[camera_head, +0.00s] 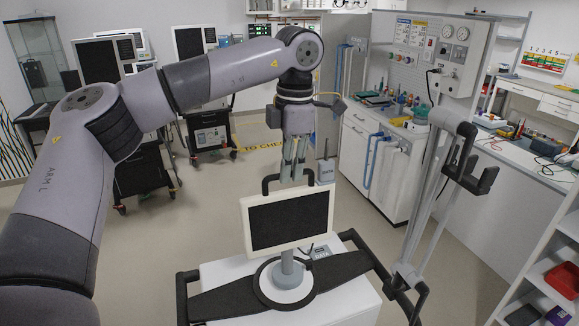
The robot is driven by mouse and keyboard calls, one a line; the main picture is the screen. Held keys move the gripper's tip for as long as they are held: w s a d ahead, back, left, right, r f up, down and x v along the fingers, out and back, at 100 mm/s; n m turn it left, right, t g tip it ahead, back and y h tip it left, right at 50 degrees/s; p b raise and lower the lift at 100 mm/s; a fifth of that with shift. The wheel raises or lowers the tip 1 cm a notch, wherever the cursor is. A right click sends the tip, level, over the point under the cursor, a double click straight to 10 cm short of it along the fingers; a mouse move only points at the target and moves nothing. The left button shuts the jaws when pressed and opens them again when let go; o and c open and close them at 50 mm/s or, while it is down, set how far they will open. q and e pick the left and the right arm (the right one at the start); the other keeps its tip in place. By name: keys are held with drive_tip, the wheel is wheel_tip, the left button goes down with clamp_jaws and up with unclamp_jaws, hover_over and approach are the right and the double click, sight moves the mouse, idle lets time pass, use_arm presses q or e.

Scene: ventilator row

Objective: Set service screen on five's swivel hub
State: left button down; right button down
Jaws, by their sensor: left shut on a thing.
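The service screen (288,220) is a flat panel with a dark face and a cream frame, with a black carrying handle on top. My left gripper (293,173) points down and is shut on the screen at its top handle. The screen is close to upright, slightly tilted in the picture. Below it stands the swivel hub (287,262), a short grey post on a round base on top of a white ventilator cart (345,303). The screen's lower edge overlaps the post's top, so I cannot tell whether they touch. My right gripper is not in view.
Black rails surround the cart, and a tall grey pole with black clamps (440,190) rises at its right. Other ventilators with dark screens (96,62) stand at the back left.

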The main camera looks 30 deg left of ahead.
use_arm(q)
drive_tip(key=shift+d+t+b, duration=0.15)
drive_tip(key=shift+t+b, duration=0.15)
drive_tip(key=shift+b, duration=0.3)
drive_tip(key=shift+f+b, duration=0.75)
drive_tip(key=shift+f, duration=0.4)
idle(1.2)
idle(0.7)
